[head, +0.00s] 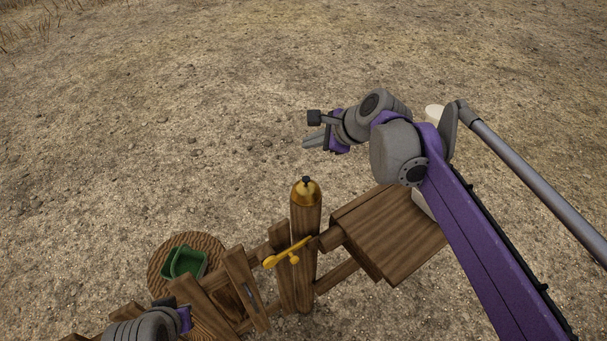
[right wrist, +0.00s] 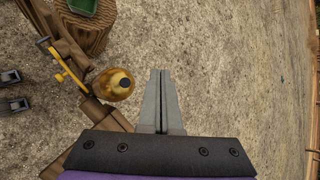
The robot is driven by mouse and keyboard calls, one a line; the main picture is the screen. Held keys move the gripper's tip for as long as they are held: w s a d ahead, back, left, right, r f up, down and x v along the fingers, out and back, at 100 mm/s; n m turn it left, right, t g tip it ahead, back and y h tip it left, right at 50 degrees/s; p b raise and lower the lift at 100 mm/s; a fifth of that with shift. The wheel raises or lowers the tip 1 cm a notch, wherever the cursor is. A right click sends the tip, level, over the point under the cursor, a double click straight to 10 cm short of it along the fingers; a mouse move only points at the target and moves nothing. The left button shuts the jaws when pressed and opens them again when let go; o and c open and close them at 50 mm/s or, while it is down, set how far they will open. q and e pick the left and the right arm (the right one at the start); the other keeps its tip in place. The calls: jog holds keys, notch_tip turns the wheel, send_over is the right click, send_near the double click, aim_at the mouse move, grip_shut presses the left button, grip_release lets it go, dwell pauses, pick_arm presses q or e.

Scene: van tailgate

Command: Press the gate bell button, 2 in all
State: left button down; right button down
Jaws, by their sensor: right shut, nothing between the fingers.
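The gate bell is a golden dome (head: 306,193) with a small dark button (head: 306,180) on its top, capping a round wooden post. The right wrist view shows the dome (right wrist: 108,88) and its dark button (right wrist: 125,83) left of the fingers. My right gripper (head: 306,142) is shut and empty.
A wooden gate (head: 240,287) with a yellow latch (head: 288,252) adjoins the post. A wooden box (head: 390,232) stands to its right. A green container (head: 184,262) sits on a round stump (head: 214,243) at the left. Dry open ground lies beyond.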

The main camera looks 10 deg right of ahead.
aim_at(306, 182)
jog(key=shift+s, duration=0.1)
jog(key=shift+f, duration=0.1)
